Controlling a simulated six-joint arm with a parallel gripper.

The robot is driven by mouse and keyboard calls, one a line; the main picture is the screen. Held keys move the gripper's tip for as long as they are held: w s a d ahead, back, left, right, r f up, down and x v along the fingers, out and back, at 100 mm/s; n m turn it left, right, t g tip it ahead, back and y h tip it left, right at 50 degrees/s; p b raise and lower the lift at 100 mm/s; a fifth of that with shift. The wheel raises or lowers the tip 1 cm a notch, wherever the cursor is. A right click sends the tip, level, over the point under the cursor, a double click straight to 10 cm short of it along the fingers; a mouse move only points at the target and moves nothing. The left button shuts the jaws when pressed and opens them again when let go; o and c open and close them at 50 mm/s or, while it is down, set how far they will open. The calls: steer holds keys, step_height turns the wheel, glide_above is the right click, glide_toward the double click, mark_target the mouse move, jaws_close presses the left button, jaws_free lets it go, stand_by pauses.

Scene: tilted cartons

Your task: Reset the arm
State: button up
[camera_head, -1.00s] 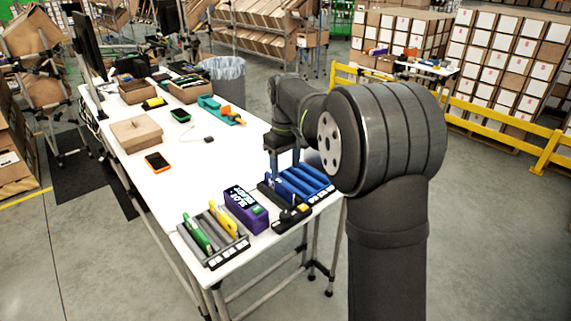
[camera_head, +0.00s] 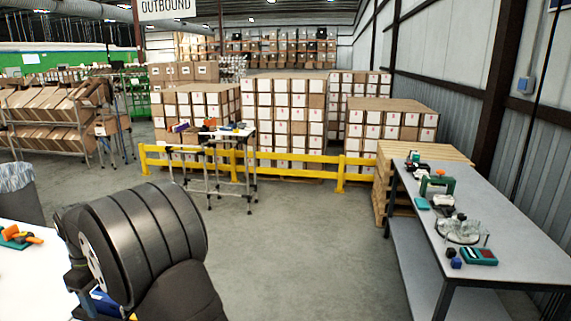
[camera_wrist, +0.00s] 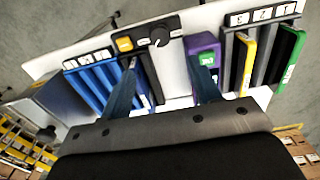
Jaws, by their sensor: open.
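In the wrist view my gripper (camera_wrist: 166,68) is open and empty, its two blue-looking fingers apart over the white table. Between and around the fingers are a black control box (camera_wrist: 158,33) with a yellow button and a knob, a blue slotted rack (camera_wrist: 92,82) to the left, and a purple box (camera_wrist: 206,44) to the right. A dark slotted rack (camera_wrist: 262,62) further right holds a yellow piece (camera_wrist: 248,62) and a green piece (camera_wrist: 291,58). In the head view only my dark arm shows at lower left; my gripper is hidden there.
In the head view the white table (camera_head: 30,285) is cut off at lower left, near a bin (camera_head: 20,190). A grey bench (camera_head: 425,235) with small items stands right. A yellow barrier (camera_head: 300,166) fronts stacked cartons (camera_head: 285,110).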

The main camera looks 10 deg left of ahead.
step_height(320, 180, down, 12)
stand_by(0.4)
steer(key=shift+r, duration=0.1)
